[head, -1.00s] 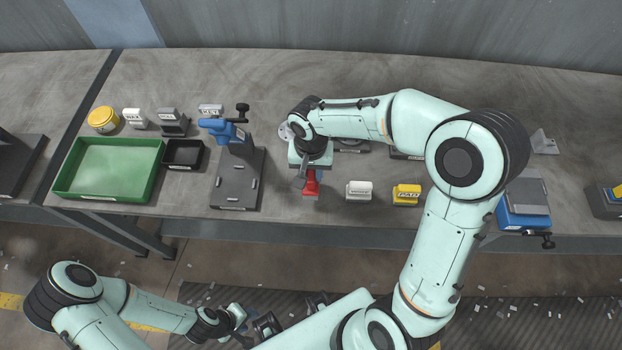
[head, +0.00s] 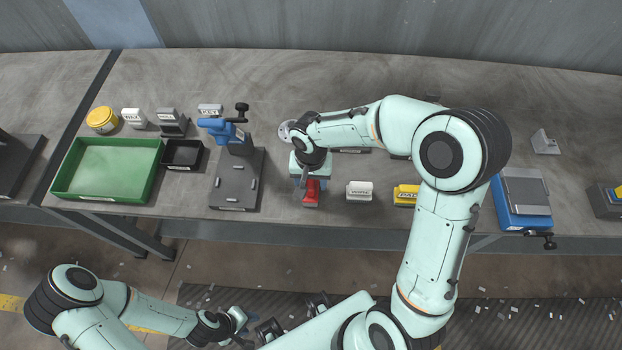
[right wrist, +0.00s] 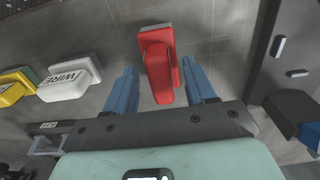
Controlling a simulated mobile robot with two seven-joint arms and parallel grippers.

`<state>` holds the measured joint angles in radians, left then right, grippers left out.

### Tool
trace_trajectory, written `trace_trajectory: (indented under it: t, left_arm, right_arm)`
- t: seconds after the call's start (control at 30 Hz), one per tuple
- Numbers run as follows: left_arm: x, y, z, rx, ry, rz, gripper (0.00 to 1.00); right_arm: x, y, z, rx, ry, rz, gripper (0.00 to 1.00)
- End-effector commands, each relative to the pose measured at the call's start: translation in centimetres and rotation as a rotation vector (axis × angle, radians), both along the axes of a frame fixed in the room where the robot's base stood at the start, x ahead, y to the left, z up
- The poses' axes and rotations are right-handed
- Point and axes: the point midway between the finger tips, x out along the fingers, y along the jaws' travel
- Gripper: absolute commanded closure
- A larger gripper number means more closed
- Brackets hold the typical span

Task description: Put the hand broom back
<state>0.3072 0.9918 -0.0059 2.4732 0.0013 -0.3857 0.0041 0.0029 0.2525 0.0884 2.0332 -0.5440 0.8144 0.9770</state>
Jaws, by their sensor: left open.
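A red handled piece (head: 311,192), which I take to be the hand broom, is near the table's front edge in the head view. In the right wrist view the red piece (right wrist: 160,68) lies between the two blue fingers of my right gripper (right wrist: 159,64), with narrow gaps on both sides. My right gripper also shows in the head view (head: 309,182), right over the red piece and hiding its back part. It is open. My left gripper (head: 252,330) is open and empty, low in front of the table.
A white WIRE block (head: 359,191) and a yellow block (head: 406,195) stand to the right. A grey fixture with a blue clamp (head: 222,128) stands to the left, by a black bin (head: 200,157) and green tray (head: 62,178).

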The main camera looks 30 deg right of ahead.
Motion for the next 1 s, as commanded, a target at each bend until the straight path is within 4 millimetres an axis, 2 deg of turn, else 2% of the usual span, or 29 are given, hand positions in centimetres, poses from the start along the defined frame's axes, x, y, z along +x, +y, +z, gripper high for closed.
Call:
trace_trajectory:
  t: [0.17,0.27,0.7,0.83,1.0]
  left_arm:
    - [0.2,0.0,0.3,0.000,-0.002,0.000,0.57]
    - [0.3,0.0,0.5,0.000,-0.003,0.000,0.57]
    - [1.1,0.0,1.6,0.000,-0.012,0.000,0.57]
    - [1.2,0.0,1.8,0.000,-0.013,0.000,0.57]
    - [1.2,0.0,1.9,0.000,-0.014,0.000,0.57]
  right_arm:
    - [0.1,0.0,0.3,-0.001,-0.001,0.000,0.45]
    - [0.1,0.0,1.4,-0.001,-0.004,0.000,0.45]
    - [0.2,0.1,10.3,0.000,-0.006,0.001,0.45]
    - [0.1,0.1,11.7,0.000,-0.004,0.001,0.45]
    - [0.0,0.1,12.4,0.001,-0.001,0.001,0.45]
